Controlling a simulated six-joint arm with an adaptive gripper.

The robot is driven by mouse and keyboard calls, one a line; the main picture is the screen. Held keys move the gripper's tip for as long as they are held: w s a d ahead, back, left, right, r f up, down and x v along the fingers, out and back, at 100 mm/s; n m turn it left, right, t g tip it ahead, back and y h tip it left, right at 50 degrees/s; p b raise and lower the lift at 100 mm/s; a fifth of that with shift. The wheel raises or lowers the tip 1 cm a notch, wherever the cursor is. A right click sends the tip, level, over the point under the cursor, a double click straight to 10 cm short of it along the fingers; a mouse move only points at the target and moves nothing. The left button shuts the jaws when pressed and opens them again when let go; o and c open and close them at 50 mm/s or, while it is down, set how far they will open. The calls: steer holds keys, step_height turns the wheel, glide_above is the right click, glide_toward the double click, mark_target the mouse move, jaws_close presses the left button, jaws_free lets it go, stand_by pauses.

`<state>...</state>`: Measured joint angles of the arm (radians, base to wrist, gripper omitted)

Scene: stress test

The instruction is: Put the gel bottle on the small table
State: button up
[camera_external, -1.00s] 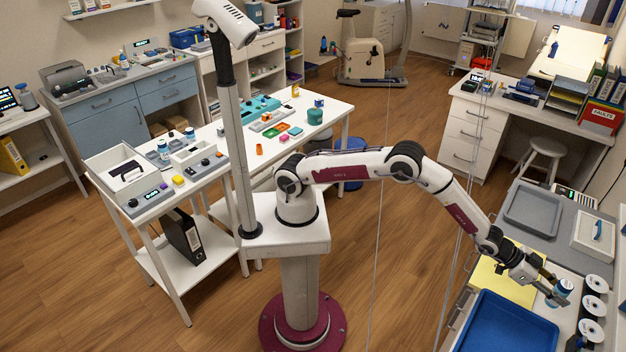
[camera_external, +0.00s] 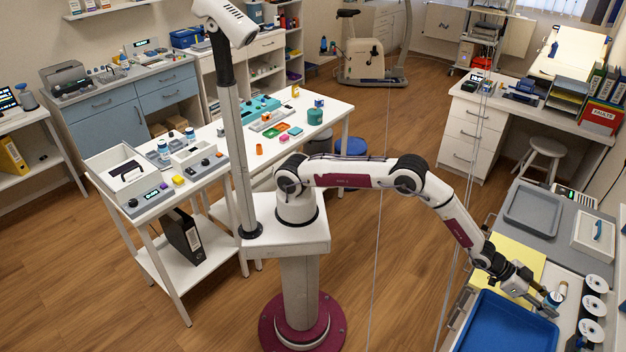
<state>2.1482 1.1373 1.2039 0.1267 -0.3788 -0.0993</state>
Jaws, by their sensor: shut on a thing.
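My gripper (camera_external: 543,300) is low over the bench at the lower right. It is shut on a small white and blue bottle (camera_external: 553,299), which seems to be the gel bottle. The fingers partly hide it, and its label is too small to read. I cannot tell whether it touches the bench top. A small white two-tier table (camera_external: 178,272) stands at the left, far from my gripper. Its top carries trays, grey devices, a yellow block and blue-capped bottles (camera_external: 164,152).
A blue tray (camera_external: 505,325) lies just left of my gripper, with a yellow sheet (camera_external: 515,262) behind it. White discs (camera_external: 594,307) line the right. A grey tray (camera_external: 533,208) is farther back. A longer white table (camera_external: 330,112) with coloured items stands beside the small table.

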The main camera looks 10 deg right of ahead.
steer(key=shift+f, duration=0.9)
steer(key=shift+f, duration=0.15)
steer(key=o, duration=0.9)
steer(key=shift+a, duration=0.1)
steer(key=shift+v, duration=5.95)
